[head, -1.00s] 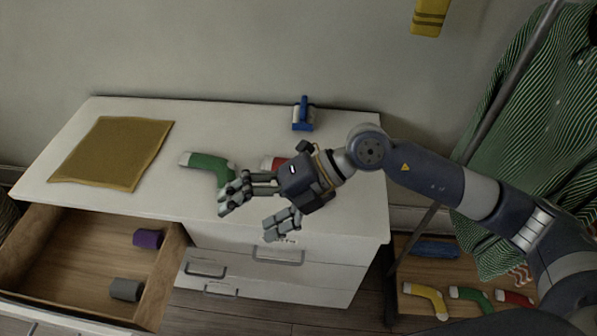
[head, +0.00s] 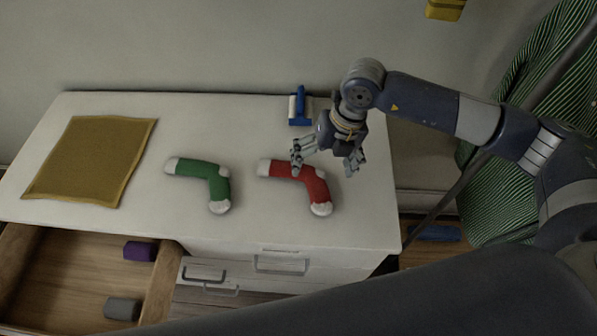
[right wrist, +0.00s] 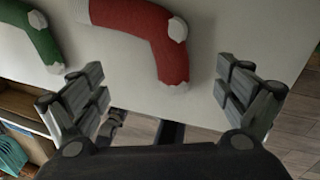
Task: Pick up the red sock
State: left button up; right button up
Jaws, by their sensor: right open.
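The red sock (head: 308,182) with white cuff, heel and toe lies flat on the white dresser top. It also shows in the right wrist view (right wrist: 155,32), beyond and between the open fingers. My right gripper (head: 325,165) is open and empty, over the sock's upper right side. One finger overlaps the sock in the head view; I cannot tell whether it touches. In the right wrist view my right gripper (right wrist: 162,88) has its fingers wide apart. My left gripper is not in view.
A green sock (head: 205,183) lies left of the red one. A mustard cloth (head: 95,160) and a blue-and-white object (head: 299,106) are on the dresser (head: 270,225). An open drawer (head: 65,260) holds purple and grey rolls. A green striped garment (head: 490,190) hangs at right.

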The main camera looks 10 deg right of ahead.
aim_at(313, 183)
jog(key=shift+x, duration=0.95)
jog(key=shift+a+f, duration=0.1)
jog(key=shift+f, duration=0.15)
jog(key=x, duration=0.1)
jog(key=p+x, duration=0.1)
jog(key=x, duration=0.1)
jog(key=p+x, duration=0.1)
jog(key=x, duration=0.1)
jog(key=shift+w, duration=0.35)
jog(key=shift+f, duration=0.1)
jog(key=shift+c, duration=0.9)
jog(key=c, duration=1.1)
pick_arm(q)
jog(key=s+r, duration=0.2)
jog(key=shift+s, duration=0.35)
pick_arm(e)
jog(key=shift+c, duration=0.8)
